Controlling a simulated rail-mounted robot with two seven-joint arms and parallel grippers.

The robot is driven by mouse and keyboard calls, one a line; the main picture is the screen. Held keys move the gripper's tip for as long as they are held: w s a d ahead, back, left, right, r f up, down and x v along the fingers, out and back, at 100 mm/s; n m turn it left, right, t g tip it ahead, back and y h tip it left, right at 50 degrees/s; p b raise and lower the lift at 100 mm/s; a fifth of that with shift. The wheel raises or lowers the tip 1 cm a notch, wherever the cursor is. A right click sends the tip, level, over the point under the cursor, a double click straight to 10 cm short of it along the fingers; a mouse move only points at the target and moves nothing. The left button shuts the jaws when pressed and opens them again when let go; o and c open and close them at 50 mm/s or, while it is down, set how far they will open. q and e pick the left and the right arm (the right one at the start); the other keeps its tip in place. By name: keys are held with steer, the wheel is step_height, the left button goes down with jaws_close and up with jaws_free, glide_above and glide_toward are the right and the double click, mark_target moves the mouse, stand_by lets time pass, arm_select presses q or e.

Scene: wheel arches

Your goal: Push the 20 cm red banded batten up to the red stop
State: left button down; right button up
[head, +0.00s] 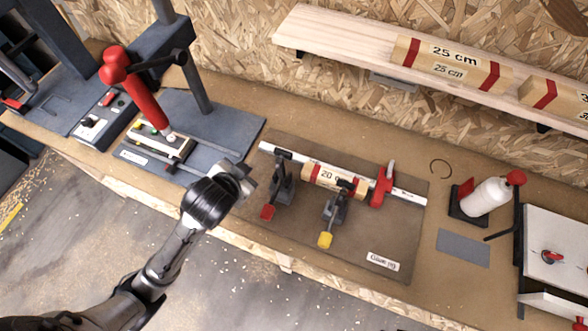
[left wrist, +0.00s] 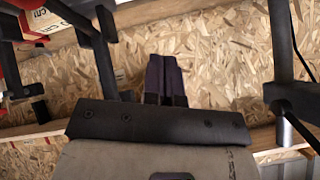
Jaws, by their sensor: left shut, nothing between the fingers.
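The 20 cm red banded batten (head: 318,173) lies on the clamp jig, along a pale metal rail (head: 408,196). The red stop (head: 382,186) stands on the rail just right of the batten. A clamp arm partly covers the batten's right part, and I cannot tell whether its end touches the stop. My left gripper (head: 247,180) is left of the batten and apart from it. In the left wrist view its fingers (left wrist: 165,77) are shut and empty in front of chipboard. My right gripper is not in view.
A clamp with a red handle (head: 268,211) stands near the batten's left end, and one with a yellow handle (head: 325,239) stands before it. A red-levered press (head: 135,85) is at left. A white bottle (head: 486,197) is at right. Longer battens (head: 450,63) lie on the shelf above.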

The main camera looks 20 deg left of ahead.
mark_target(312, 172)
arm_select(q)
steer(key=w+d+r+m+t+h+b, duration=0.4)
steer(key=w+r+m+t+h, duration=0.9)
steer(key=m, duration=1.2)
step_height(312, 172, down, 8)
steer(key=w+d+m+g+h, duration=0.3)
steer(key=m+g+h, duration=0.1)
steer(key=m+g, duration=1.25)
steer(key=s+a+f+m+g+y, duration=0.4)
steer(key=a+f+m+g+y, duration=0.25)
steer(key=a+f+m, duration=0.45)
steer(key=d+f, duration=0.2)
steer(key=d+f+n, duration=0.1)
steer(key=d+f, duration=0.1)
steer(key=d+f+n, duration=0.1)
steer(key=d+f, duration=0.2)
steer(key=shift+w+n, duration=0.25)
steer(key=d, duration=0.3)
steer(key=shift+d+f, duration=0.1)
steer(key=shift+f, duration=0.05)
steer(key=shift+d+p, duration=0.3)
steer(key=shift+d, duration=0.4)
